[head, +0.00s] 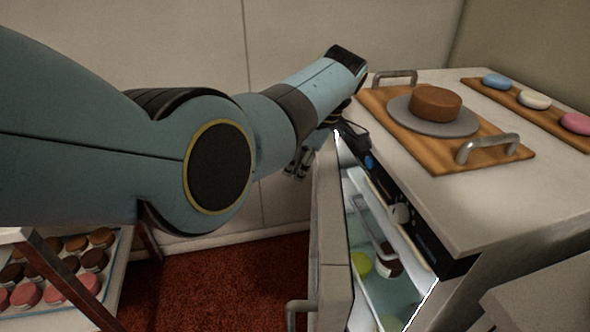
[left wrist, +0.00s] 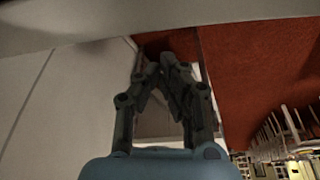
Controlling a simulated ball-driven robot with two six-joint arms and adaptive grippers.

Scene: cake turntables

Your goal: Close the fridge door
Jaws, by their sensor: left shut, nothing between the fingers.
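The fridge door (head: 330,240) stands open, swung out to the left of the white fridge cabinet, with a metal handle (head: 297,308) low on its outer side. The lit inside of the fridge (head: 372,285) shows in the gap, with a green round thing and a brown item on its shelves. My left gripper (head: 297,168) is shut and empty, on the outer, left side of the door near its top; I cannot tell whether it touches. The left wrist view shows its fingers (left wrist: 168,60) drawn together, with a pale surface close by. My right gripper is in neither view.
A wooden tray (head: 375,98) with metal handles bears a brown cake on a grey plate on the cabinet top. A board (head: 560,118) with coloured macarons lies right of it. A rack of macarons (head: 60,270) stands at lower left. Red carpet (head: 215,285) is clear between.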

